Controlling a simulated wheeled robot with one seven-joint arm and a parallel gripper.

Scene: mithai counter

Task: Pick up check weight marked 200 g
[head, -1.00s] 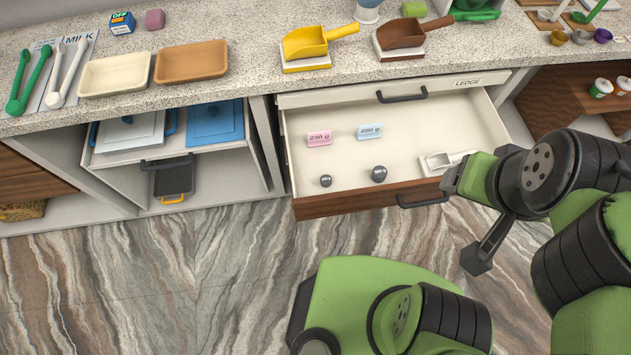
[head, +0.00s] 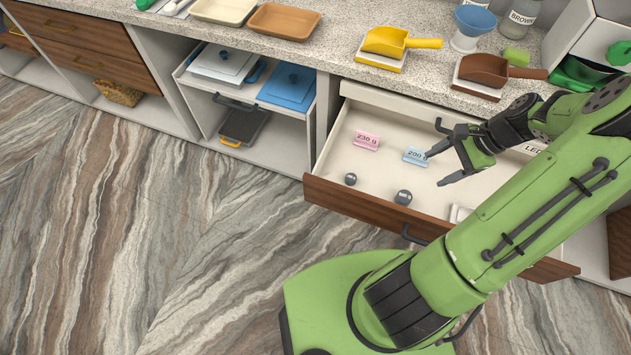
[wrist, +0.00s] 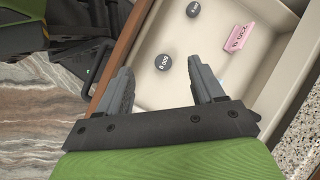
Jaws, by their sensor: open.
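The 200 g check weight (head: 403,197) is a small dark grey rounded piece in the open drawer, near its front panel. In the wrist view the weight (wrist: 163,62) shows upside-down lettering that looks like 200 g. It lies beyond my fingertips, roughly in line with the gap between them. My gripper (head: 436,168) is open and empty, above the drawer, to the right of and behind the weight in the head view. A blue card (head: 415,156) marked 200 g stands behind the weight.
Yellow (head: 388,42) and brown (head: 487,71) scoops stand on the counter above.

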